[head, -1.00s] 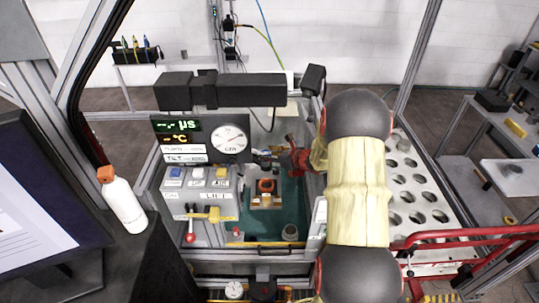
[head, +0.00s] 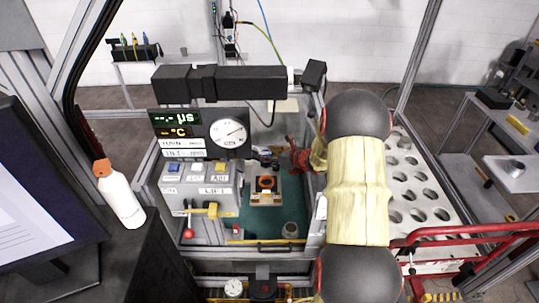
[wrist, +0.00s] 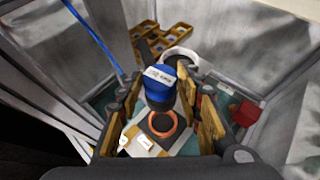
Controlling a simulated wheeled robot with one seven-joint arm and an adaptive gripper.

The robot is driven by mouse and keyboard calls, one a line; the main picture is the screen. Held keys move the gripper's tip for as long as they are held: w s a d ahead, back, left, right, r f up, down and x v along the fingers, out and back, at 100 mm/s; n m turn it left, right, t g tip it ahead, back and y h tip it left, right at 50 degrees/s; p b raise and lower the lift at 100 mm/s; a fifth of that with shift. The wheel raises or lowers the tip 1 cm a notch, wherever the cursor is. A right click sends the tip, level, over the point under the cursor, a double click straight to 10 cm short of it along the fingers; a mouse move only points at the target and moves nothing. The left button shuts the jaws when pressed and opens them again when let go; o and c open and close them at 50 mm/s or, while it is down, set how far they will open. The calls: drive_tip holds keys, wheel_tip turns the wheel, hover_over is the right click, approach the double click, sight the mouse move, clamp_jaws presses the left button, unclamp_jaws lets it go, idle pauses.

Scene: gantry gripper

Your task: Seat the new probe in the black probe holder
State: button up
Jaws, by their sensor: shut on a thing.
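The new probe (wrist: 160,82), blue with a white label and a dark lower end, is between the two tan-padded fingers of my gripper (wrist: 161,92) in the wrist view. The black probe holder (wrist: 162,124) shows as a dark opening with an orange ring, apart from the probe in the picture. In the head view the holder (head: 265,184) stands on a light block in the green-floored bay. My gripper (head: 270,153) is just behind it, small and partly hidden. The height gap between probe and holder cannot be told.
A panel with a round dial (head: 228,133) and switches stands left of the bay. A black beam (head: 220,84) crosses above. A grey cup (head: 290,230) stands at the bay's front right. A perforated white rack (head: 410,185) lies to the right.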

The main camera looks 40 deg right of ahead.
drive_tip(key=shift+f+b, duration=0.45)
drive_tip(key=shift+f, duration=0.05)
drive_tip(key=o, duration=1.3)
drive_tip(key=shift+s+r, duration=0.1)
drive_tip(key=v, duration=1.1)
drive_tip(key=shift+s+r, duration=0.15)
drive_tip(key=shift+s, duration=0.2)
